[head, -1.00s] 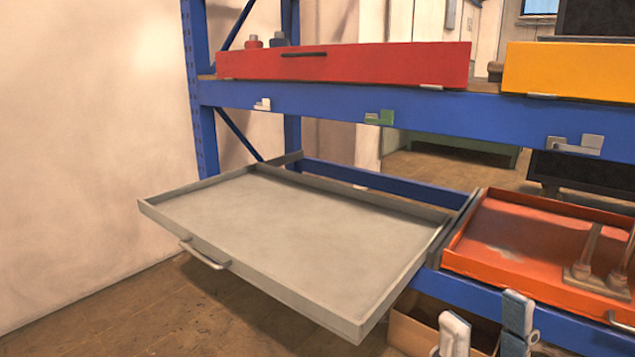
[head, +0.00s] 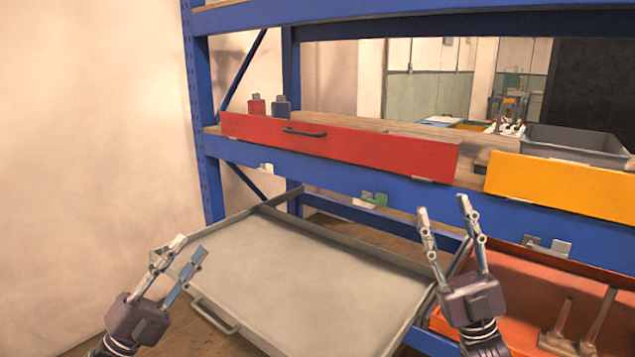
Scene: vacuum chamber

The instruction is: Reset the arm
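My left gripper (head: 182,256) is at the lower left, over the left edge of the grey tray. Its two fingers are spread and nothing is between them. My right gripper (head: 443,217) points upward at the lower right, in front of the gap between the grey tray and the orange tray. Its fingers are also spread and empty. Neither gripper holds anything.
A grey pull-out tray (head: 398,337) sticks out empty from the blue shelf rack (head: 335,202). An orange tray (head: 515,333) with tools lies to its right. Above are a red drawer (head: 375,149), a yellow drawer (head: 560,188), and a red and a blue bottle (head: 281,107).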

